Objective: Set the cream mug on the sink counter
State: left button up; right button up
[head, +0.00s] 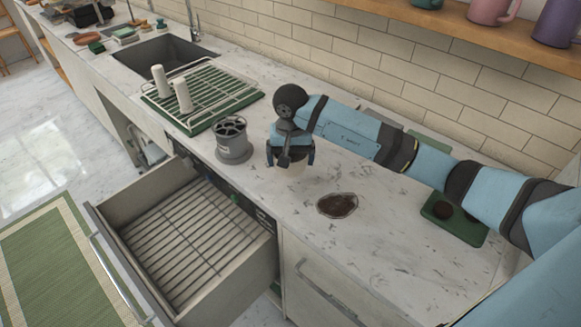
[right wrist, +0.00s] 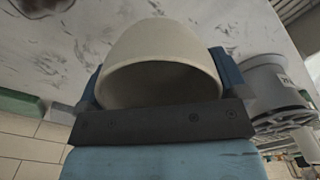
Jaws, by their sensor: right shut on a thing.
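The cream mug (right wrist: 160,55) is between the two fingers of my right gripper (head: 291,158). The right wrist view shows its pale rounded side and its open mouth facing the camera. In the head view the mug (head: 290,172) is mostly hidden behind the gripper, with a bit of it below the fingers. The gripper is shut on it over the marble counter (head: 380,228); I cannot tell whether the mug touches the counter. The sink (head: 170,56) is a dark basin set in the same counter at the upper left. My left gripper is out of view.
A grey canister (head: 233,142) stands just left of the mug. Beyond it is a green drying mat (head: 237,104) with a wire rack and two white uprights. A dark brown patch (head: 338,205) lies on the counter. An open drawer (head: 130,195) juts out at the front.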

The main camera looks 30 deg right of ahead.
notch_tip(320, 180, down, 4)
jog(key=shift+r, duration=0.25)
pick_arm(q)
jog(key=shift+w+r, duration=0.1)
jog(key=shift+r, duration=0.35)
pick_arm(e)
jog(key=shift+f, duration=0.3)
jog(key=shift+f, duration=0.2)
jog(key=o, duration=0.8)
jog(key=shift+r, duration=0.2)
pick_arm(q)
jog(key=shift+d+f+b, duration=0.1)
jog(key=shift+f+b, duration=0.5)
pick_arm(e)
notch_tip(320, 180, up, 12)
